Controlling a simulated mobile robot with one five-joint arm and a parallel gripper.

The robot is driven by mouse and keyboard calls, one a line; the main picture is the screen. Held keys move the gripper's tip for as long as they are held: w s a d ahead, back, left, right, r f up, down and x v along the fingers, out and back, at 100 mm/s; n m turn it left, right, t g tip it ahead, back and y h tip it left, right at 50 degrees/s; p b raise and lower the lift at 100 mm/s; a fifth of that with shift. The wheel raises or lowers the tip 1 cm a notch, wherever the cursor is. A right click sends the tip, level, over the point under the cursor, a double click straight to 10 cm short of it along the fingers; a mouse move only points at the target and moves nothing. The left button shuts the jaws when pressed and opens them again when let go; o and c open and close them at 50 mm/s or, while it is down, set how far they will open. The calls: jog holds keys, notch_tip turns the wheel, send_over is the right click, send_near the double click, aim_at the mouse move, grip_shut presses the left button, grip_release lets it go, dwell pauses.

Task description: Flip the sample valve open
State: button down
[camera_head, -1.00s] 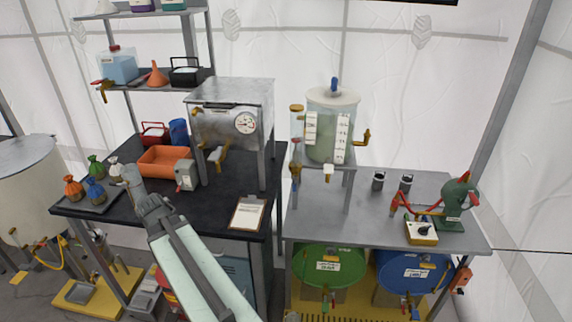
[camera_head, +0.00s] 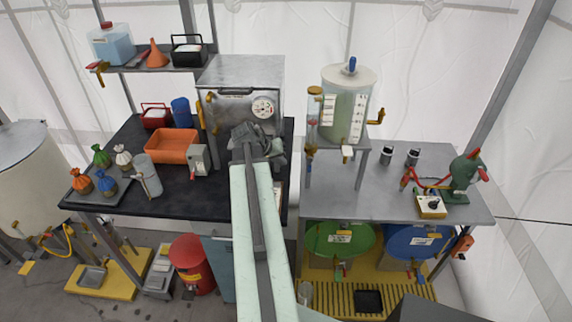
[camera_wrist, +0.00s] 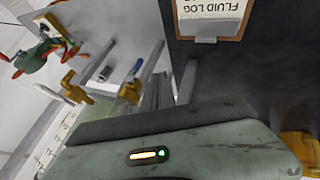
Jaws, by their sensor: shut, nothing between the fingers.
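No label marks which tap is the sample valve. The clear tank (camera_head: 345,103) on its stand carries a small tap with a blue part (camera_head: 310,152) at its lower left, a white-handled tap (camera_head: 347,152) in front and a brass tap (camera_head: 376,117) at its right. A brass tap with a blue handle (camera_wrist: 131,88) also shows in the wrist view. The metal box (camera_head: 242,72) with a round dial stands left of the tank. My gripper (camera_head: 258,143) is shut and empty in front of this box, hiding its lower front, left of the tank and apart from it.
A clipboard with the fluid log (camera_wrist: 212,15) lies on the black bench. An orange tray (camera_head: 172,146) and a grey switch box (camera_head: 198,159) stand left of my gripper. The green hand pump (camera_head: 465,173) stands on the grey table (camera_head: 400,210) at right.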

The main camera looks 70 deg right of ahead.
aim_at(310, 165)
jog(key=s+d+f+b, duration=0.5)
jog(key=d+f+b, duration=0.3)
jog(key=shift+s, duration=0.25)
dwell(0.4)
jog(key=shift+s, duration=0.15)
